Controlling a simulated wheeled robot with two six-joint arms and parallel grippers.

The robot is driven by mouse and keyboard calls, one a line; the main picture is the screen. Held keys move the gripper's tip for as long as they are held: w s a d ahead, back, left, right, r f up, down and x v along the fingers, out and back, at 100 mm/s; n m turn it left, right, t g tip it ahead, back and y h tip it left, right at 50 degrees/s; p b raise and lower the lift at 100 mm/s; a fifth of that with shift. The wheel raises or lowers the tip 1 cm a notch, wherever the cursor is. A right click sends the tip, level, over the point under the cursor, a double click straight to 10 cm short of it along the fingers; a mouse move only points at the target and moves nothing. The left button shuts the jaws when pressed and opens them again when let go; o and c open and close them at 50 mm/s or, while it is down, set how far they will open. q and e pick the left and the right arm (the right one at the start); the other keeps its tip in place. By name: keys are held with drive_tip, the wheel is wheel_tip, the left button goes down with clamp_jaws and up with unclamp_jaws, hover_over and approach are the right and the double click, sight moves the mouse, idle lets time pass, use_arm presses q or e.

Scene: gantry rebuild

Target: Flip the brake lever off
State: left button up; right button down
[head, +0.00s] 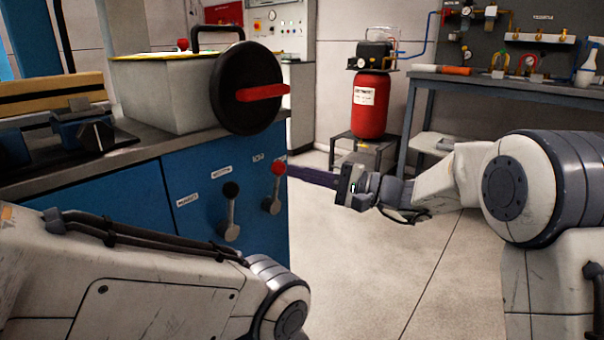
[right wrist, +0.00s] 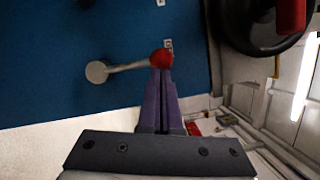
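Two levers are on the blue cabinet front in the head view. One has a red knob (head: 278,167) and a grey stem pointing down to its pivot; the other has a black knob (head: 231,189). Their labels are too small to read surely. My right gripper (head: 294,170) reaches in from the right, its purple fingers together and their tips at the red knob. In the right wrist view, the red knob (right wrist: 161,58) sits right at the fingertips (right wrist: 160,74); I cannot tell whether they touch it. My left arm shows at lower left, but its gripper is not in view.
A black handwheel (head: 240,88) with a red handle (head: 262,92) juts out above the levers. A red tank (head: 371,105) stands on a small stand behind, beside a workbench (head: 500,82). The floor right of the cabinet is clear.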

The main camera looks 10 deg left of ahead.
drive_tip(key=w+f+p+v, duration=0.1)
drive_tip(key=w+v, duration=0.1)
drive_tip(key=v, duration=1)
drive_tip(key=shift+w+d+p, duration=0.15)
drive_tip(key=shift+d+p, duration=0.2)
drive_tip(key=shift+d, duration=0.3)
